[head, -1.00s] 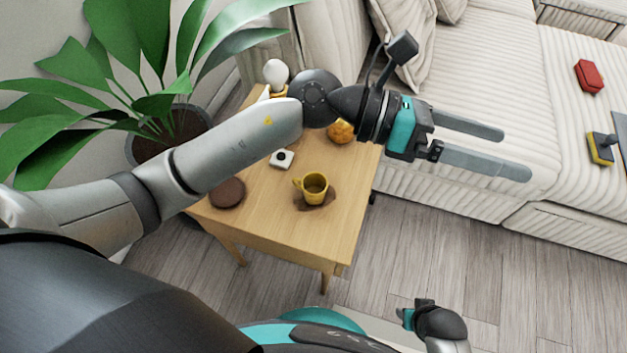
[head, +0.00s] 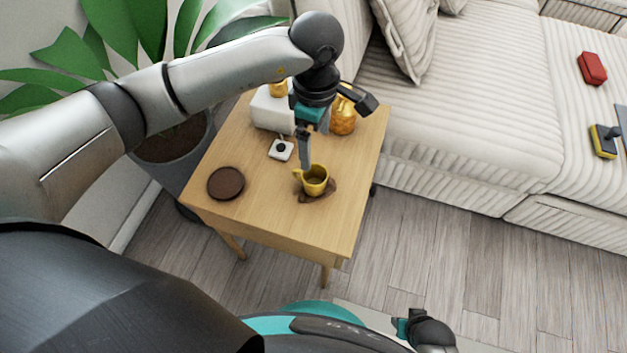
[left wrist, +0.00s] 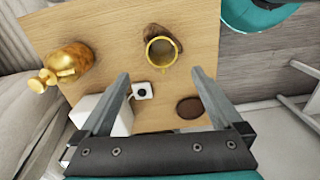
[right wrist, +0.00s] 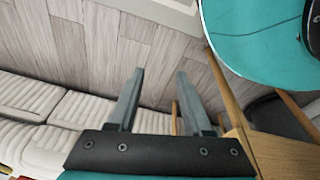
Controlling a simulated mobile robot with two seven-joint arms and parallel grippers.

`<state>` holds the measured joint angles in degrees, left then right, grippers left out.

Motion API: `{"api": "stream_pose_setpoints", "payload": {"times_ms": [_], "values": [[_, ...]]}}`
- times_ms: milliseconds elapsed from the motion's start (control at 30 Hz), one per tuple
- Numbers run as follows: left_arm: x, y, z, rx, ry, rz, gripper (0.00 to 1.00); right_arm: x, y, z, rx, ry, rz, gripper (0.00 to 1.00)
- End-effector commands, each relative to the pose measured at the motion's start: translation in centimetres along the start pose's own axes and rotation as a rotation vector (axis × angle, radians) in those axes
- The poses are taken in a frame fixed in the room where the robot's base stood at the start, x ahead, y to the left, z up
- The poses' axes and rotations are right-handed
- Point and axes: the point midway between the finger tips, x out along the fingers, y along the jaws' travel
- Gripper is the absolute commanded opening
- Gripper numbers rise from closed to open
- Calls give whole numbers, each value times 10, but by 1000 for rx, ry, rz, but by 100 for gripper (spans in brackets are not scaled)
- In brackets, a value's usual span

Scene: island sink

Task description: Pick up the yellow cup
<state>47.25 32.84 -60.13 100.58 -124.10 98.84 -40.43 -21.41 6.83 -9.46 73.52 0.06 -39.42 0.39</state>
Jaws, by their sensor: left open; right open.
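The yellow cup (head: 314,181) stands upright on a brown, irregular coaster (head: 323,195) on the wooden side table, its handle pointing left in the head view. In the left wrist view the cup (left wrist: 161,52) lies ahead of the fingers, between their lines. My left gripper (head: 304,150) points down above the table, just behind the cup, open and empty; its fingers (left wrist: 158,82) are spread in the left wrist view. My right gripper (right wrist: 160,85) is open and empty, away from the cup, over the floor. In the head view it shows only partly at the bottom.
The table (head: 270,205) also holds a round dark coaster (head: 226,183), a small white device (head: 281,149), a white box (head: 268,112) and a gold jar (head: 344,118). A potted plant (head: 180,140) stands left, a sofa (head: 450,100) right. The table's front right is clear.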

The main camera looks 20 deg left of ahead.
Motion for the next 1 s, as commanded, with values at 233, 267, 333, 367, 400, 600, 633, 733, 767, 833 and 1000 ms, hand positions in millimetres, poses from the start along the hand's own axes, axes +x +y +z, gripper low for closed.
{"api": "stream_pose_setpoints", "payload": {"times_ms": [233, 267, 333, 367, 400, 600, 633, 733, 767, 833, 1000], "values": [[34, -1, 1, 0, -4, -2, 100, -13, -8, -17, 5, 5, -10, 50], [38, -1, 1, 0, -4, -3, 100, -15, -8, -19, 5, 5, -11, 50], [46, -1, 1, -1, -3, -2, 100, -20, -10, -22, 6, 5, -14, 50], [49, 0, 1, -1, -4, -1, 100, -22, -11, -24, 7, 6, -15, 50], [53, 0, 1, -1, -5, -1, 100, -24, -11, -26, 7, 7, -16, 50], [65, 0, 1, -1, -3, 0, 100, -34, -14, -32, 9, 6, -20, 50], [65, 0, 1, -1, -3, 0, 100, -34, -14, -32, 9, 5, -20, 50], [68, 0, 1, 0, -4, 0, 100, -36, -14, -34, 9, 6, -20, 50], [69, 0, 1, -1, -4, 0, 100, -36, -14, -34, 10, 8, -20, 50], [74, -1, 1, -1, -4, -1, 100, -39, -14, -38, 10, 12, -21, 50], [92, -3, -1, 0, -5, -1, 100, -51, -14, -50, 12, 33, -22, 50]]}}
